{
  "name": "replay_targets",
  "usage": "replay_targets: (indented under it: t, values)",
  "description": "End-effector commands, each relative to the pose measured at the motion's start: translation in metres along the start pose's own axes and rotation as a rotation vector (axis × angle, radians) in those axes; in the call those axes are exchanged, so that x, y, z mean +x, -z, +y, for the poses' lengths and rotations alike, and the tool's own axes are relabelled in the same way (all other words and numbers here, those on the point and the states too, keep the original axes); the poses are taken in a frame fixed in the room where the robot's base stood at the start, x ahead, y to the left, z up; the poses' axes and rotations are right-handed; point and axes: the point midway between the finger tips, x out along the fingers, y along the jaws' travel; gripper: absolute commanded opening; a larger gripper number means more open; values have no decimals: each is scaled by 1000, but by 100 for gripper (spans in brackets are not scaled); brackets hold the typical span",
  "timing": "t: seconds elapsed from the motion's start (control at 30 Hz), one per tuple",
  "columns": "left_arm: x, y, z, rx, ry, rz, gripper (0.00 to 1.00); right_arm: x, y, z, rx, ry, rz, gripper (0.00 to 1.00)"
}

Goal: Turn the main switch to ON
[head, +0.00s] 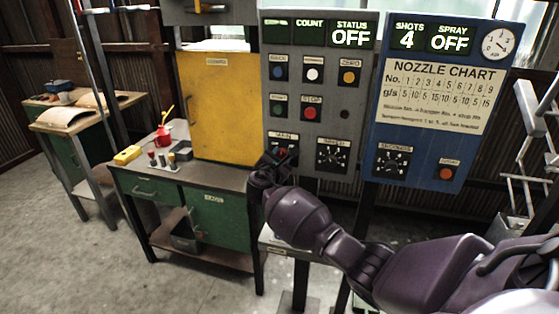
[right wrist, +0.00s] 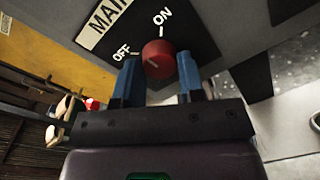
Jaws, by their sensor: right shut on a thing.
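The main switch is a red knob (right wrist: 158,58) on a black plate (right wrist: 130,25) lettered MAIN, OFF and ON in the right wrist view. I cannot surely tell which mark the knob points to. My right gripper (right wrist: 160,82) has its blue fingers on either side of the knob and is shut on it. In the head view the right gripper (head: 268,165) is at the lower left of the grey panel (head: 350,103), partly covering the main switch (head: 285,142). The status display (head: 352,34) reads OFF. My left gripper is not in view.
A SPEED dial (head: 332,155) sits right of the main switch, with several buttons above. A blue panel (head: 435,150) with a nozzle chart stands to the right. A yellow cabinet (head: 218,105) and green workbench (head: 215,215) stand left. The floor at lower left is clear.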

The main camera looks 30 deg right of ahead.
Motion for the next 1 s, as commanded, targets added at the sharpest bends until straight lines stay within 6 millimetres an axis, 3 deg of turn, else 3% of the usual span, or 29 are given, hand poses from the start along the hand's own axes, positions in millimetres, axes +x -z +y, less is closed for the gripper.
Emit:
replay_targets:
  t: [0.6, 1.0]
  values:
    - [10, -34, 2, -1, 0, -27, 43, 0, 2, -2, 570, -4, 30, 12]
    - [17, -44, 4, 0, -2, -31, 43, 0, 1, -2, 803, -6, 42, 12]
